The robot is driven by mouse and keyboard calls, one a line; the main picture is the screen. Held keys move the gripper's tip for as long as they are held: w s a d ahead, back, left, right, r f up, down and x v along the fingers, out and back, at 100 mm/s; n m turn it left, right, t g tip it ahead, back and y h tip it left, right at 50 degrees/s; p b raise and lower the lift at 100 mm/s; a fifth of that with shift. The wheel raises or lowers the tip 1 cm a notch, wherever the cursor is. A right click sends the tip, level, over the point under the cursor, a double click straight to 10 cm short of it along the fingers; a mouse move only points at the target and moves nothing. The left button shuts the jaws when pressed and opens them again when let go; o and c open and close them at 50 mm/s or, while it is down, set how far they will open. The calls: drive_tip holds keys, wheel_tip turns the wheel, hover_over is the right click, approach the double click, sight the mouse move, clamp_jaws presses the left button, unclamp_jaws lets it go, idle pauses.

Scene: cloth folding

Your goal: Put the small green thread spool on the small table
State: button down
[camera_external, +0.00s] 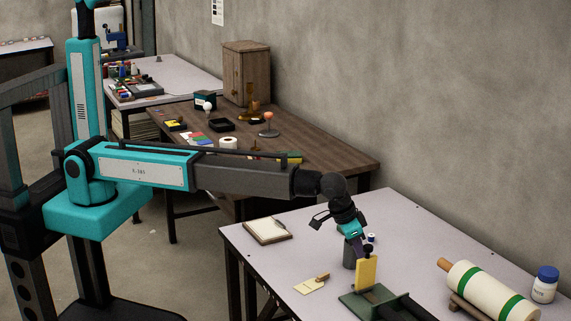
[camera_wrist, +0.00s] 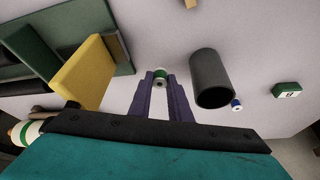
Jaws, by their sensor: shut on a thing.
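The small green thread spool (camera_wrist: 160,76), green with pale ends, sits between the tips of my gripper's purple fingers (camera_wrist: 160,84) in the wrist view. My gripper is shut on it. In the external view, my gripper (camera_external: 364,246) points down close over the light-topped front table (camera_external: 290,263), between the dark grey cylinder and the yellow block. The green spool is hidden there. I cannot tell whether the spool still touches the tabletop. Several tables are in view, and which one is the small table is not clear.
The dark grey cylinder (camera_wrist: 210,82) stands close to the right of the fingers, with a blue spool (camera_wrist: 236,104) beyond it. A yellow block (camera_wrist: 82,74) is at the left. A clipboard (camera_external: 268,231) lies at the front table's left. The dark wooden table (camera_external: 320,155) behind holds many items.

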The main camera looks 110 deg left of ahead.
drive_tip(key=shift+f, duration=1.5)
drive_tip(key=c, duration=1.6)
unclamp_jaws()
drive_tip(key=shift+f, duration=0.1)
drive_tip(key=shift+c, duration=0.2)
drive_tip(key=v, duration=1.2)
drive_tip(key=shift+b, duration=0.3)
